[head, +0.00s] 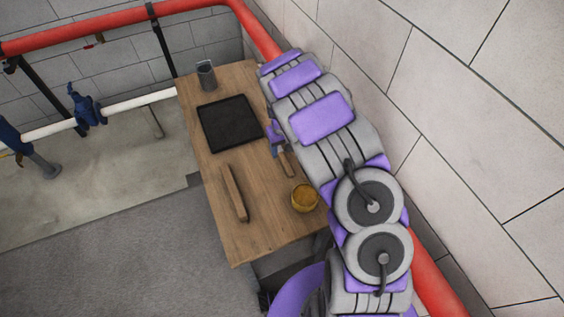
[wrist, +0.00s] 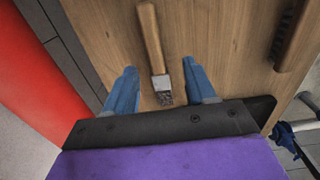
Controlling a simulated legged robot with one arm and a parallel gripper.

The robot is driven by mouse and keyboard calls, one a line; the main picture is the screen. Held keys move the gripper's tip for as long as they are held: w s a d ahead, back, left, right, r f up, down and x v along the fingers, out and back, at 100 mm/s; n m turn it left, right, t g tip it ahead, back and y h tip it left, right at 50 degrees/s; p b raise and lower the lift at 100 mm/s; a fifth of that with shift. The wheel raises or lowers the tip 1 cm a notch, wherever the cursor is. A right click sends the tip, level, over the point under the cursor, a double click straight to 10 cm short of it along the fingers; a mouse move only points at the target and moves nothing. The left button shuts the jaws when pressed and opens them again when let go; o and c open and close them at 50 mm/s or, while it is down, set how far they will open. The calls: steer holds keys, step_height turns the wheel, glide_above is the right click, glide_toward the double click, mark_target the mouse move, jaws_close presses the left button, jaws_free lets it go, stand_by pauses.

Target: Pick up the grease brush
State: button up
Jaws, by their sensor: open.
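The grease brush has a wooden handle (wrist: 152,38), a metal band and dark bristles. In the wrist view it lies on the wooden table top between the two blue fingers of my gripper (wrist: 159,66). The fingers are spread, with a gap on each side of the brush. The bristle end points toward the gripper's palm, and the handle runs away past the fingertips. In the head view the brush handle (head: 287,163) shows beside my arm, which hides part of the gripper. I cannot tell how high the fingers are above the table.
The wooden table (head: 213,172) also holds a black tray (head: 229,123), a grey cup (head: 206,75), a long wooden brush (head: 235,193) and a yellow jar (head: 305,198). A red pipe (head: 130,25) runs along the walls. Bare table lies left of the grease brush.

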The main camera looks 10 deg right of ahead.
mark_target(284, 160)
steer(key=shift+f, duration=0.7)
steer(key=shift+d+f, duration=0.5)
steer(key=shift+d, duration=0.2)
steer(key=f, duration=0.1)
steer(key=f+b, duration=0.1)
steer(key=f, duration=0.2)
steer(key=shift+w+a+f+b, duration=0.2)
steer(key=shift+w+a+b, duration=0.05)
steer(key=shift+b, duration=0.1)
steer(key=shift+a+f, duration=0.15)
steer(key=shift+f, duration=0.05)
steer(key=shift+a, duration=0.1)
steer(key=shift+d, duration=0.45)
steer(key=c, duration=0.6)
steer(key=shift+a, duration=0.35)
jaws_close()
